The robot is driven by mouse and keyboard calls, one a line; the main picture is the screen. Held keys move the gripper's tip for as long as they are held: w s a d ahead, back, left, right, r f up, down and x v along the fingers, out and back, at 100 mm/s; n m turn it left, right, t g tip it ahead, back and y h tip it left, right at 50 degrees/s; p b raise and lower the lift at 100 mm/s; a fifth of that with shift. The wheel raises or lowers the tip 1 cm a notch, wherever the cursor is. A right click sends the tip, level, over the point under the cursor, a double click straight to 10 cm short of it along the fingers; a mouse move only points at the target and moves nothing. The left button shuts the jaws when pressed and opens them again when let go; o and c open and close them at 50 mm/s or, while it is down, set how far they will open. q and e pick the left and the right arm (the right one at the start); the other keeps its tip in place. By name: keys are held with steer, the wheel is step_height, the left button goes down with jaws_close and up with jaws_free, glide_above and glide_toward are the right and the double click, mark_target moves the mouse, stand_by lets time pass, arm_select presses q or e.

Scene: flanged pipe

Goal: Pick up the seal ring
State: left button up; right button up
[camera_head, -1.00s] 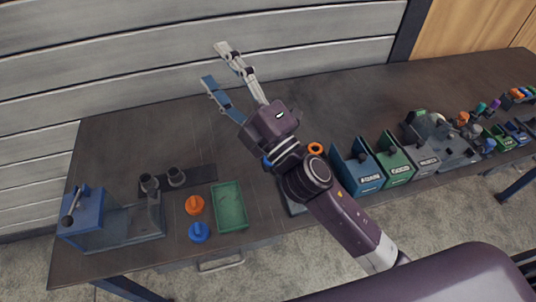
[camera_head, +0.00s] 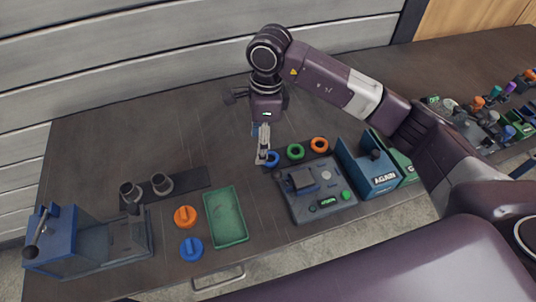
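Three ring-shaped pieces lie in a row behind the grey control box: a blue seal ring (camera_head: 273,159), a green ring (camera_head: 295,151) and an orange ring (camera_head: 319,144). My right gripper (camera_head: 263,156) points down at the left end of this row. Its fingertips are at the blue ring and cover its left part. The fingers line up nearly one behind the other, so their gap and any contact with the ring are not clear. My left gripper is not in view.
The grey control box (camera_head: 318,199) stands just in front of the rings. Left of it are a green tray (camera_head: 227,218), orange (camera_head: 185,216) and blue (camera_head: 191,248) knobbed caps, two grey pipe pieces and a blue lever fixture (camera_head: 52,241). Bins stand to the right.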

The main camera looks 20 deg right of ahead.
mark_target(270, 157)
steer(key=shift+w+d+r+h, duration=0.1)
steer(key=shift+w+d+h, duration=0.15)
steer(key=shift+d, duration=0.35)
steer(key=shift+w+d+h, duration=0.15)
steer(key=shift+d+h, duration=0.1)
steer(key=shift+d, duration=0.7)
step_height(270, 157, down, 7)
steer(key=p, duration=0.3)
steer(key=shift+s, duration=0.15)
steer(key=shift+f, duration=0.3)
steer(key=c, duration=1)
steer(key=shift+r, duration=0.1)
